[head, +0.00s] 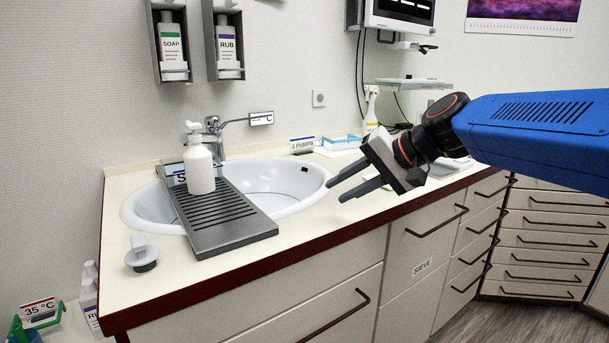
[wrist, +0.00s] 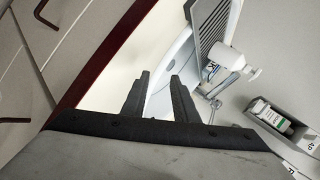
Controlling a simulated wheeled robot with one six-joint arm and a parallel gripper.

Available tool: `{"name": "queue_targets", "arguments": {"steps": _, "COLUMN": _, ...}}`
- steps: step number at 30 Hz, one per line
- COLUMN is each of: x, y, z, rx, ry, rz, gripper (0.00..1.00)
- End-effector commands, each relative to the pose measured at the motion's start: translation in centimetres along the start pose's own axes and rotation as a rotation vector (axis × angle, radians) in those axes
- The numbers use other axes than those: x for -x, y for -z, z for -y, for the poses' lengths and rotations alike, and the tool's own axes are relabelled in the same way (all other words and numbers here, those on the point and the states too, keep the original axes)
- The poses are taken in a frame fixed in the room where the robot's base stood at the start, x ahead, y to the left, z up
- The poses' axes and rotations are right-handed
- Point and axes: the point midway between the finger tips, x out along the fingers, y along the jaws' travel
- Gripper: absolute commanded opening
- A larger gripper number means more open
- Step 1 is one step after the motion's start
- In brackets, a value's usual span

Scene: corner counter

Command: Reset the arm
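My gripper (head: 346,183) is in the head view, held above the counter's front edge, right of the sink. Its two fingers point left toward the sink and stand apart, with nothing between them. In the wrist view my gripper (wrist: 160,82) also shows both fingers spread and empty, over the counter and the sink's rim. My blue arm reaches in from the right in the head view.
A white pump bottle (head: 200,168) stands on the grey drain rack (head: 232,221) across the sink (head: 300,181). A stopper (head: 141,257) lies at the counter's left. A spray bottle (head: 371,108) and monitor (head: 402,14) are behind my gripper. Dispensers (head: 172,52) hang on the wall.

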Motion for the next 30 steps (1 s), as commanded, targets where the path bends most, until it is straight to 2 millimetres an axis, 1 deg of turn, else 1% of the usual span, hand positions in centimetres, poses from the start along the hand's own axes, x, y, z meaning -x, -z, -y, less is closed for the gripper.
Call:
{"name": "queue_targets", "arguments": {"steps": 1, "x": 0.8, "y": -1.5, "z": -2.0, "rx": 0.024, "ry": -0.045, "rz": -0.007, "gripper": 0.27}}
{"name": "queue_targets", "arguments": {"steps": 3, "x": 1.6, "y": -3.4, "z": -4.7, "rx": 0.06, "ry": -0.111, "rz": -0.012, "gripper": 0.27}}
{"name": "queue_targets", "arguments": {"steps": 5, "x": 2.3, "y": -5.1, "z": -7.1, "rx": 0.09, "ry": -0.168, "rz": -0.016, "gripper": 0.27}}
{"name": "queue_targets", "arguments": {"steps": 6, "x": 2.8, "y": -6.2, "z": -8.8, "rx": 0.111, "ry": -0.207, "rz": -0.019, "gripper": 0.27}}
{"name": "queue_targets", "arguments": {"steps": 8, "x": 3.5, "y": -7.8, "z": -11.3, "rx": 0.142, "ry": -0.266, "rz": -0.021, "gripper": 0.27}}
{"name": "queue_targets", "arguments": {"steps": 9, "x": 4.1, "y": -8.9, "z": -13.0, "rx": 0.163, "ry": -0.306, "rz": -0.023, "gripper": 0.27}}
{"name": "queue_targets", "arguments": {"steps": 11, "x": 4.8, "y": -10.6, "z": -15.6, "rx": 0.194, "ry": -0.367, "rz": -0.025, "gripper": 0.27}}
{"name": "queue_targets", "arguments": {"steps": 12, "x": 5.4, "y": -11.7, "z": -17.4, "rx": 0.216, "ry": -0.408, "rz": -0.025, "gripper": 0.27}}
{"name": "queue_targets", "arguments": {"steps": 18, "x": 7.8, "y": -16.6, "z": -25.3, "rx": 0.318, "ry": -0.599, "rz": -0.024, "gripper": 0.27}}
{"name": "queue_targets", "arguments": {"steps": 21, "x": 8.7, "y": -18.4, "z": -28.3, "rx": 0.357, "ry": -0.671, "rz": -0.019, "gripper": 0.27}}
{"name": "queue_targets", "arguments": {"steps": 24, "x": 9.3, "y": -19.5, "z": -30.2, "rx": 0.383, "ry": -0.72, "rz": -0.016, "gripper": 0.27}}
{"name": "queue_targets", "arguments": {"steps": 27, "x": 9.7, "y": -20.1, "z": -31.2, "rx": 0.397, "ry": -0.746, "rz": -0.014, "gripper": 0.27}}
{"name": "queue_targets", "arguments": {"steps": 30, "x": 9.8, "y": -20.2, "z": -31.5, "rx": 0.402, "ry": -0.754, "rz": -0.013, "gripper": 0.27}}
